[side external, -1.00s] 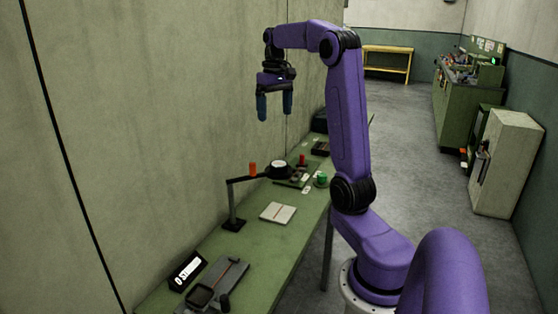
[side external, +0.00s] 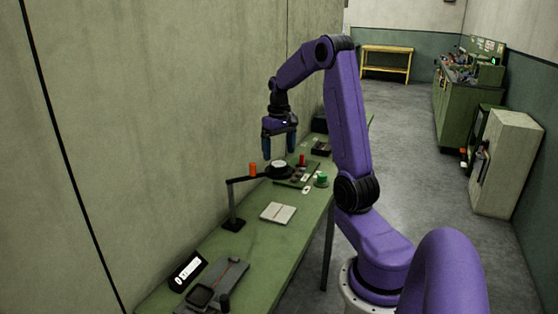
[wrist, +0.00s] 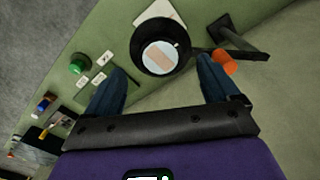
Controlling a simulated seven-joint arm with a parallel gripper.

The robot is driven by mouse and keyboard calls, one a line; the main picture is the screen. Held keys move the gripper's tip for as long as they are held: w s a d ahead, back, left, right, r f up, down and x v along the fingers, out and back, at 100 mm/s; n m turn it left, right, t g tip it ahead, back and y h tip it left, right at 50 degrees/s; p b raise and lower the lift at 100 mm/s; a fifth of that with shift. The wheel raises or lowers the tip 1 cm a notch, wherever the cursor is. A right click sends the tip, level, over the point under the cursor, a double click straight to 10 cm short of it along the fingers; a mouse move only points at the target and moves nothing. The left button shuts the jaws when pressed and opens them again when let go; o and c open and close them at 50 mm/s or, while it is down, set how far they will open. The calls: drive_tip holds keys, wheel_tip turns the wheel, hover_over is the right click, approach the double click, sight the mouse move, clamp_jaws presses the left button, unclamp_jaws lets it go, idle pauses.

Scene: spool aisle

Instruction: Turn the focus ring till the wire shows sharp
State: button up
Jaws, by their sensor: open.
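The magnifier's black focus ring (side external: 280,171) sits on a stand arm over the green bench. In the wrist view the ring (wrist: 142,55) surrounds a pale lens (wrist: 160,55) with a broad pinkish band; I cannot tell how sharp it is. A white plate (side external: 278,213) with a thin reddish line, perhaps the wire, lies on the bench in front of the stand. My gripper (side external: 279,152) is open and empty, pointing down just above the ring. In the wrist view its fingers (wrist: 160,67) are spread wider than the ring, apart from it.
A green round part (side external: 321,180), a red post (side external: 302,159) and small white tags are nearby. A display (side external: 187,271) and a grey tray (side external: 219,283) lie at the front. The wall runs along the left.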

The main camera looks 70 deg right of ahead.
sight(279, 163)
drive_tip(key=shift+f, duration=2)
drive_tip(key=c, duration=1.1)
drive_tip(key=shift+o, duration=0.2)
drive_tip(key=shift+m, duration=2.3)
drive_tip(key=o, duration=1.1)
drive_tip(key=shift+c, duration=0.2)
drive_tip(key=shift+r, duration=0.15)
wheel_tip(279, 163, up, 17)
